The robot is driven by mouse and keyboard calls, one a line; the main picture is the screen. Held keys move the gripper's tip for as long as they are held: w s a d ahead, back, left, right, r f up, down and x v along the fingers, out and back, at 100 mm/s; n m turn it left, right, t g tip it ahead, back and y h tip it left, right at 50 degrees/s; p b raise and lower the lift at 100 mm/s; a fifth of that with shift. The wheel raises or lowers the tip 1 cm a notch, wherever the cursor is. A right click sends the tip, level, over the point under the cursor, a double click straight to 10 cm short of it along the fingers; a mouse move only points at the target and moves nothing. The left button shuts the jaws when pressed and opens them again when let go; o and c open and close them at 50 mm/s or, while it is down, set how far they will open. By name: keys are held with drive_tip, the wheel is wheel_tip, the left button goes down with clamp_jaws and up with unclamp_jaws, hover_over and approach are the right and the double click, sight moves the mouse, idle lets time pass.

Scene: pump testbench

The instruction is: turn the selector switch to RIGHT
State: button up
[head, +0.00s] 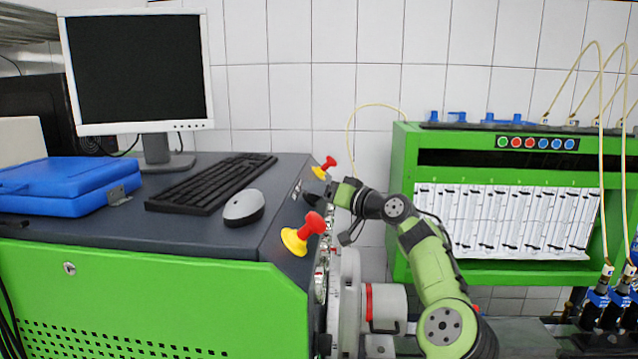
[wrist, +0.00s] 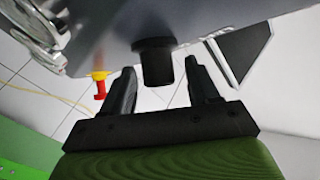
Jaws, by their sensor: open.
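The selector switch (wrist: 154,62) shows in the wrist view as a short black knob standing out from the grey panel. My gripper (wrist: 160,68) is open, with one black finger on each side of the knob in the picture. A narrow gap shows on both sides, and neither finger clearly touches it. In the head view my gripper (head: 326,189) is at the console's right-hand sloping face, between two red-and-yellow buttons. The knob cannot be told apart from the dark fingers there. Its pointer and position marks are not readable.
A red-and-yellow button (head: 304,233) is in front of my gripper and another (head: 325,167) is behind it. One also shows left of the fingers in the wrist view (wrist: 100,85). A mouse (head: 243,207) and keyboard (head: 211,183) lie on the console top. A green test cabinet (head: 408,150) stands right.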

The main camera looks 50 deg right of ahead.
drive_tip(key=shift+w, duration=0.45)
drive_tip(key=shift+f, duration=0.1)
drive_tip(key=shift+s, duration=0.15)
drive_tip(key=shift+c, duration=0.2)
drive_tip(key=shift+c, duration=1.3)
drive_tip(key=c, duration=0.7)
